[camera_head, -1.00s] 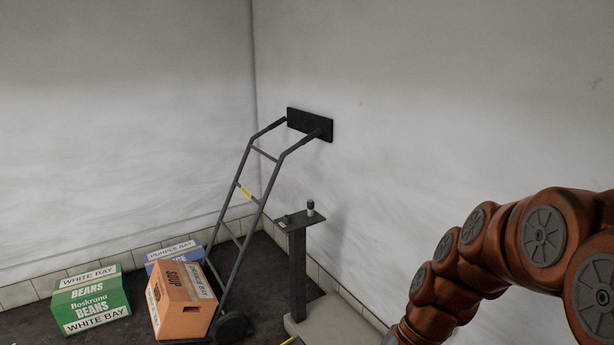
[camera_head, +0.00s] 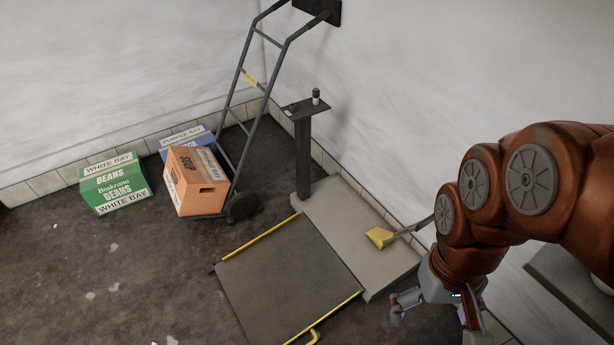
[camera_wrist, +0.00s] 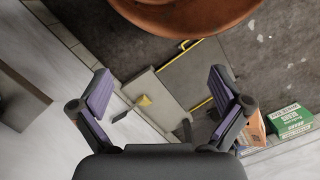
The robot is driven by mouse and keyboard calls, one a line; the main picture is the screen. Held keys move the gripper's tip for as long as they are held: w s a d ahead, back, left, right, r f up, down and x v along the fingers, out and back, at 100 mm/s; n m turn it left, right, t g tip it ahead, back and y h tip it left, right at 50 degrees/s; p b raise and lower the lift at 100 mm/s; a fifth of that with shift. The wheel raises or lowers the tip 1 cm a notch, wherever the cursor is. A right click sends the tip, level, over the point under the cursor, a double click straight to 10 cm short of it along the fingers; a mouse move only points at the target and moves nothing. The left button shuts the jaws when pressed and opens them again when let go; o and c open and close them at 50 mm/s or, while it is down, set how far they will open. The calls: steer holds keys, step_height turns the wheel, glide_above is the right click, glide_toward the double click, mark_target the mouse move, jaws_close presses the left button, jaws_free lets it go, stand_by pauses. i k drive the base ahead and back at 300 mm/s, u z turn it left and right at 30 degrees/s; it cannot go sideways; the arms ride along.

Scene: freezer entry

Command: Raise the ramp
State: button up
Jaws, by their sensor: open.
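The ramp (camera_head: 285,280) is a dark grey plate with yellow side edges, lying down against a pale raised slab (camera_head: 340,215). It also shows in the wrist view (camera_wrist: 200,72). A yellow handle (camera_head: 315,336) shows at its near edge. A yellow pedal-like end on a grey bar (camera_head: 380,237) is over the slab; it also shows in the wrist view (camera_wrist: 144,101). A dark post (camera_head: 303,155) with a small knob (camera_head: 316,96) on top stands at the slab's far end. My gripper (camera_head: 435,312) is open and empty, to the right of the ramp, apart from it.
A hand truck (camera_head: 240,130) leans by the back corner with an orange soup box (camera_head: 190,180) on it. A green beans box (camera_head: 115,185) and a blue box (camera_head: 185,138) are on the floor. Walls close the back and right. Floor left of the ramp is mostly clear.

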mark_target(283, 283)
steer(key=u, duration=0.05)
steer(key=k, duration=1)
steer(key=u, duration=0.05)
steer(key=i, duration=0.5)
steer(key=u, duration=0.55)
steer(key=k, duration=0.25)
steer(key=u, duration=0.8)
steer(key=i, duration=0.4)
steer(key=z, duration=0.15)
